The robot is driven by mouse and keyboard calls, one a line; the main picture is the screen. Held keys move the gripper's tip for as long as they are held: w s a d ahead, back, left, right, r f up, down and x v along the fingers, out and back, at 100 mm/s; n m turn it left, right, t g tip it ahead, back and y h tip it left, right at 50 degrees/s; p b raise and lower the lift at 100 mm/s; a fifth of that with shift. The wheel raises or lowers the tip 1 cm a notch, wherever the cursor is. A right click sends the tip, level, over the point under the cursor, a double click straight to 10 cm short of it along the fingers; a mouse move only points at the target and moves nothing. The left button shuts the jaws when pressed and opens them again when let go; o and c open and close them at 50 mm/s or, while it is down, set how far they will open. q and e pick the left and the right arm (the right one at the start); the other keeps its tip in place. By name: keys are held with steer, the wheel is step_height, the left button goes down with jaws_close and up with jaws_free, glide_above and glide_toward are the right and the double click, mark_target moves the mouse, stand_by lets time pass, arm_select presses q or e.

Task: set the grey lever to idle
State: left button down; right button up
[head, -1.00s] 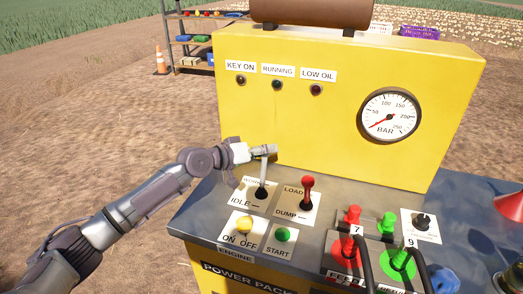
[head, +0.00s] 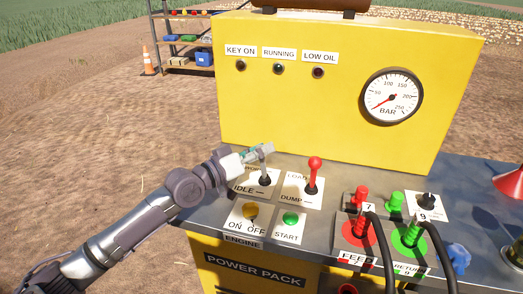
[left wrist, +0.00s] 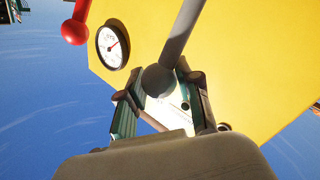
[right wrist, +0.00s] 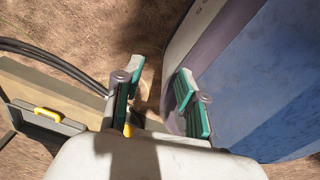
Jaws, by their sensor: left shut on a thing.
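The grey lever (head: 264,171) rises from its slot on a plate on the yellow power pack's console. The plate reads IDLE at its near end; the label at its far end is partly covered by my gripper. The lever looks close to upright; its exact tilt is hard to tell. My left gripper (head: 261,149) is shut on the lever's top end, reaching in from the left. In the left wrist view the grey shaft (left wrist: 183,35) ends in a round knob between my fingers (left wrist: 160,100). My right gripper (right wrist: 158,98) is open and empty.
A red-knobbed lever (head: 314,175) with a LOAD/DUMP plate stands close to the right. Red and green hose couplings (head: 360,226) are further right. The yellow panel (head: 300,110) rises behind.

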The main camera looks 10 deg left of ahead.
arm_select(q)
steer(key=shift+s+d+f, duration=0.15)
steer(key=shift+f, duration=0.15)
steer(key=c, duration=1.2)
jaws_free()
steer(key=o, duration=0.4)
steer(key=shift+r, duration=0.1)
steer(key=v, duration=1.2)
steer(key=shift+r, duration=0.1)
arm_select(e)
steer(key=shift+a, duration=0.4)
